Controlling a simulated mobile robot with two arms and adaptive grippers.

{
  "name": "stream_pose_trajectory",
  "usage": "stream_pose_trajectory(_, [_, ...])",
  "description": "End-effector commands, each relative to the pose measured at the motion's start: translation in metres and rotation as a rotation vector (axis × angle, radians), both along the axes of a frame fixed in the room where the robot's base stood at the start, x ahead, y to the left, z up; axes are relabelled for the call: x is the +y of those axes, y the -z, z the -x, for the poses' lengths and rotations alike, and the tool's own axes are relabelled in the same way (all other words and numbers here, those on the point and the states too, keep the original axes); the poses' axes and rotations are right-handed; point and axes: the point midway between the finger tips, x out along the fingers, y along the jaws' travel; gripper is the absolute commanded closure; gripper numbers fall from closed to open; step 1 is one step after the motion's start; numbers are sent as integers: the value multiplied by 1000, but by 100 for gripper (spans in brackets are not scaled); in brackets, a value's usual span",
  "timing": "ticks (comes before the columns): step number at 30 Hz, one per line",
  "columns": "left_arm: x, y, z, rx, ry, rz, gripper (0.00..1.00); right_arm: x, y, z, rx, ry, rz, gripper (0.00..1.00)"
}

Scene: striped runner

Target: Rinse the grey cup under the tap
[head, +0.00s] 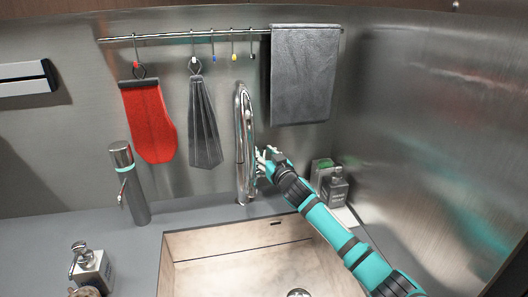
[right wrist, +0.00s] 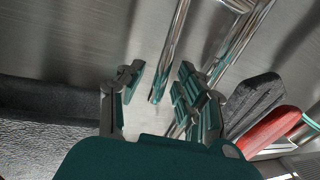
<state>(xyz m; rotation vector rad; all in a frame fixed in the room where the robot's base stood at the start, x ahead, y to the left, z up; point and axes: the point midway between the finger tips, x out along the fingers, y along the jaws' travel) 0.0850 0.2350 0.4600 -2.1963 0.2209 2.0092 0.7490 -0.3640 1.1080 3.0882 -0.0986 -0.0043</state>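The chrome tap (head: 241,150) stands behind the sink (head: 230,235) with a tall curved spout. My right gripper (head: 262,157) is just right of the tap at mid height. In the right wrist view, its two fingers (right wrist: 160,92) are apart, with the end of a chrome tube (right wrist: 170,55) showing between them. I cannot tell whether they touch it. No water is visible. I see no grey cup in either view. My left gripper is not in view.
A metal dispenser (head: 130,185) stands left of the tap, and a soap bottle (head: 92,268) is at front left. Bottles (head: 335,188) stand behind my right forearm. A red mitt (head: 150,120), grey cloth (head: 204,125) and grey towel (head: 303,75) hang from the rail (head: 180,35).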

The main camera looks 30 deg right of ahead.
Motion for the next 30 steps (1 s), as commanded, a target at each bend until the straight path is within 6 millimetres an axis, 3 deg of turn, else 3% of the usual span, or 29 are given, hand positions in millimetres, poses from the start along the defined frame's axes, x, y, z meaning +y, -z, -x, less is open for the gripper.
stream_pose_trajectory(11, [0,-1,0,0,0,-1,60,0,0,-4,-1,0,0,66])
stream_pose_trajectory(19, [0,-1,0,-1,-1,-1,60,0,0,-4,0,0,0,100])
stream_pose_trajectory(30, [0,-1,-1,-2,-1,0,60,-1,0,-3,0,1,1,100])
